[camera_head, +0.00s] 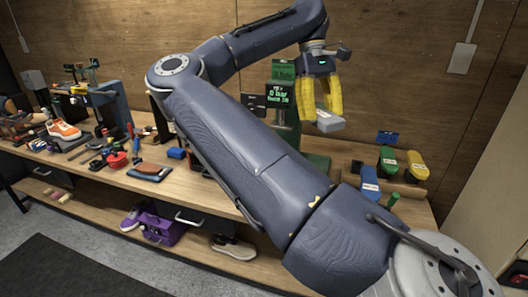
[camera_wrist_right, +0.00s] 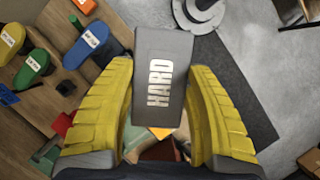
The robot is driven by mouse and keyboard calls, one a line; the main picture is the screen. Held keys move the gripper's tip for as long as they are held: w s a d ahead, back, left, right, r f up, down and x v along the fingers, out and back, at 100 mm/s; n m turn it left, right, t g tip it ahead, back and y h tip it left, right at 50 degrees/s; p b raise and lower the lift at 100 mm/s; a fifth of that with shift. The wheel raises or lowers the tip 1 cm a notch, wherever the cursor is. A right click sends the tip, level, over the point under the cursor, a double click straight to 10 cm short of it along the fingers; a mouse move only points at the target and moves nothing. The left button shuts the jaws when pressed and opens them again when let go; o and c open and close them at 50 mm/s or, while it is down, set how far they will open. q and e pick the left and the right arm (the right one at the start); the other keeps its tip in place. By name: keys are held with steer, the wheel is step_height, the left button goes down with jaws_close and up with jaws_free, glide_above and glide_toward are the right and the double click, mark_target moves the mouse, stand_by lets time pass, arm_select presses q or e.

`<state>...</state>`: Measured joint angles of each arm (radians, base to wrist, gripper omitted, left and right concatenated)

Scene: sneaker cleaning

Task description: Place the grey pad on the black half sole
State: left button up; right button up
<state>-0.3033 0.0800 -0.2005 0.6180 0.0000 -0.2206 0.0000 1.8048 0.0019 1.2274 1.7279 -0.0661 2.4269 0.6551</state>
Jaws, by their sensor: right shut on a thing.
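My right gripper (camera_head: 322,108) has yellow ribbed fingers and is shut on the grey pad (camera_head: 331,123), in the air in front of the green machine. In the right wrist view, the grey pad (camera_wrist_right: 150,65) reads "HARD" and sits between the fingertips of the right gripper (camera_wrist_right: 160,80). I cannot make out the black half sole for certain; small dark pieces lie near the coloured shoe forms, and my arm covers part of the bench. My left gripper is not in view.
The green machine (camera_head: 283,72) with lit displays stands behind the gripper. Blue (camera_head: 370,182), green (camera_head: 388,159) and yellow (camera_head: 416,165) labelled shoe forms stand to its right. An orange sneaker (camera_head: 64,130) and tools crowd the bench's left.

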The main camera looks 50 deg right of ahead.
steer(key=w+d+f+n+h, duration=0.25)
steer(key=w+n, duration=0.25)
steer(key=w, duration=0.6)
steer(key=w+d+f+n+h, duration=0.1)
steer(key=w+d+n, duration=0.3)
steer(key=w, duration=0.6)
steer(key=f, duration=1)
steer(key=w+f, duration=0.1)
steer(key=f, duration=0.4)
steer(key=shift+f, duration=2.7)
steer(key=shift+f, duration=0.15)
steer(key=o, duration=1.2)
steer(key=v, duration=1.2)
